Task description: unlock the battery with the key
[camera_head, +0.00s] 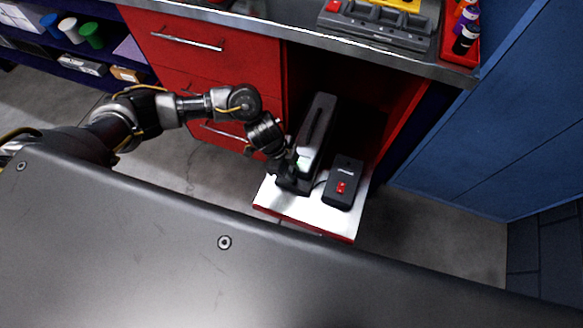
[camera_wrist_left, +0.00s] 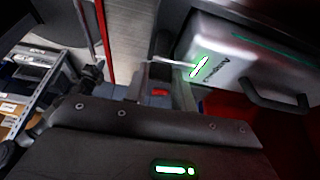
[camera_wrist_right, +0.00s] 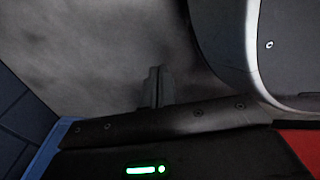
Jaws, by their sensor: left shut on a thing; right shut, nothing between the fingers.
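The battery (camera_head: 316,130) is a long grey and black block on a white shelf. In the left wrist view the battery (camera_wrist_left: 235,58) shows a silver casing with lettering, a bright green-white light and a black handle. My left gripper (camera_head: 290,178) is at the battery's near end, low over the shelf. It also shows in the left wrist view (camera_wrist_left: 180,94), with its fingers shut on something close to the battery. I cannot make out the key clearly; it is small or hidden by the fingers. My right gripper (camera_wrist_right: 155,88) is shut and empty, away from the battery.
A black box with a red switch (camera_head: 343,185) stands right of the battery on the white shelf (camera_head: 312,213). Red drawers (camera_head: 195,65) are to the left, a blue cabinet (camera_head: 490,120) to the right. The bench top (camera_head: 290,25) overhangs the battery. The floor in front is clear.

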